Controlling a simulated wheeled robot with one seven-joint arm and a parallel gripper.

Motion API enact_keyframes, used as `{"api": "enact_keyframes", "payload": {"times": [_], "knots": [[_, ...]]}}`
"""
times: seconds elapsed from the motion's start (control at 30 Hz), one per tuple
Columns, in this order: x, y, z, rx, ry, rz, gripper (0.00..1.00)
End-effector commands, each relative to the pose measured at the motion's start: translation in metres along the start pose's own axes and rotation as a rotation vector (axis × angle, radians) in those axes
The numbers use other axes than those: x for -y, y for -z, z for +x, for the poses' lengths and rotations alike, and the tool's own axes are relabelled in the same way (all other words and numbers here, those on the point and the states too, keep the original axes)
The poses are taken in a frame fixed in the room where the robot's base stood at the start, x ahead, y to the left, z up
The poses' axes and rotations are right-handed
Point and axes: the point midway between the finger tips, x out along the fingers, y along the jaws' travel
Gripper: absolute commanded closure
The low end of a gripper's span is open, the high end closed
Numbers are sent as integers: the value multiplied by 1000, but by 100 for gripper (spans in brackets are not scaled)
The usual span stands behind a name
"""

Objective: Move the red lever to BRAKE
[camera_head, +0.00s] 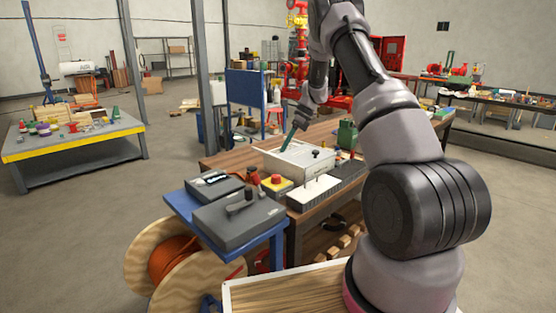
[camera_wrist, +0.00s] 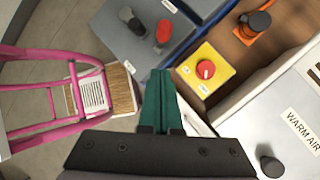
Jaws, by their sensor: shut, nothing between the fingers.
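A red lever knob (camera_wrist: 163,32) stands on a grey box (camera_wrist: 118,45) at the top of the wrist view, beside a dark knob (camera_wrist: 130,20). The small labels on that box are too small to read, so I cannot tell which mark the red lever is at. My gripper (camera_wrist: 160,78) has green fingers pressed together with nothing between them. Its tips are apart from the red lever, below it in the wrist view. In the head view my gripper (camera_head: 283,150) points down over the white box on the wooden bench.
A yellow box with a red button (camera_wrist: 205,69) lies right of my fingertips. A dark knob on an orange base (camera_wrist: 254,22) stands beyond it. A white panel marked WARM AIR (camera_wrist: 296,110) is at right. A pink frame (camera_wrist: 50,55) is at left. A cable reel (camera_head: 150,255) stands below the blue stand.

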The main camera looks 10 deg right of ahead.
Motion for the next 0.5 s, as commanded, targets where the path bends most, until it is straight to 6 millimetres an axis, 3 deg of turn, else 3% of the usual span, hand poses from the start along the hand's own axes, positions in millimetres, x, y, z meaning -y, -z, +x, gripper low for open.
{"api": "enact_keyframes", "payload": {"times": [0.2,0.5], "knots": [[2,-2,-23,0,1,-1,100],[2,-3,-25,0,0,0,100]]}}
